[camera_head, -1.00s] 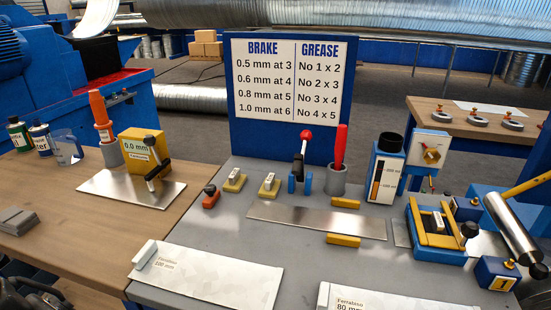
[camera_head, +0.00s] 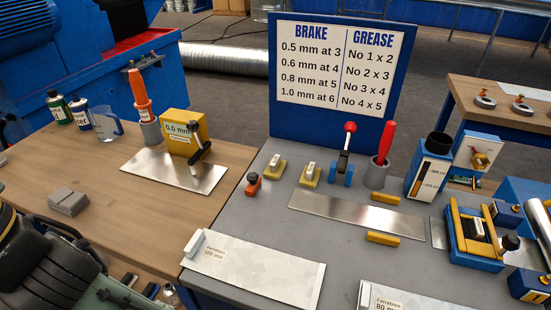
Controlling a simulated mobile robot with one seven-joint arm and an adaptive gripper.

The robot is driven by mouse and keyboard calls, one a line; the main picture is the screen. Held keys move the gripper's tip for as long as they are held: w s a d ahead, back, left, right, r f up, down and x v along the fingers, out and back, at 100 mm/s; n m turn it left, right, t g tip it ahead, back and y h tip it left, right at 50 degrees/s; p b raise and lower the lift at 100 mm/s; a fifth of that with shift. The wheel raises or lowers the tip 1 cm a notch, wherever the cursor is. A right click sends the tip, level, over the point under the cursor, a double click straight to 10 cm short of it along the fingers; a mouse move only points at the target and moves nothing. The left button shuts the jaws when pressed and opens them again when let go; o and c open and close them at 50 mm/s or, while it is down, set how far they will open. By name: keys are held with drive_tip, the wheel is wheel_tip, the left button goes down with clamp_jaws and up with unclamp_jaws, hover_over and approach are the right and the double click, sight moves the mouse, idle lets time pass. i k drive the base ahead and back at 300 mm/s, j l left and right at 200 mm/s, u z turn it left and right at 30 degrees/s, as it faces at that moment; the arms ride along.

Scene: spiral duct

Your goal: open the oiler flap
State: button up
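I cannot pick out the oiler flap for certain. A blue container (camera_head: 427,170) with a round black top and a marked level window stands at the right of the grey bench. Small blue boxes with yellow details (camera_head: 529,284) sit at the right edge, one partly cut off. No lid or flap on any of these clearly shows as open or shut.
A blue sign board (camera_head: 338,75) stands behind the grey bench (camera_head: 345,245). A red-knobbed lever (camera_head: 346,152), a red-handled tool (camera_head: 384,143) and metal sheets (camera_head: 355,219) crowd the bench. A wooden table (camera_head: 110,225) adjoins on the left.

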sight(511, 242)
drive_tip(key=k+z, duration=0.1)
drive_tip(key=z, duration=0.25)
drive_tip(key=k+z, duration=0.1)
drive_tip(key=z, duration=0.2)
drive_tip(key=k+l+z, duration=0.1)
drive_tip(key=z, duration=0.25)
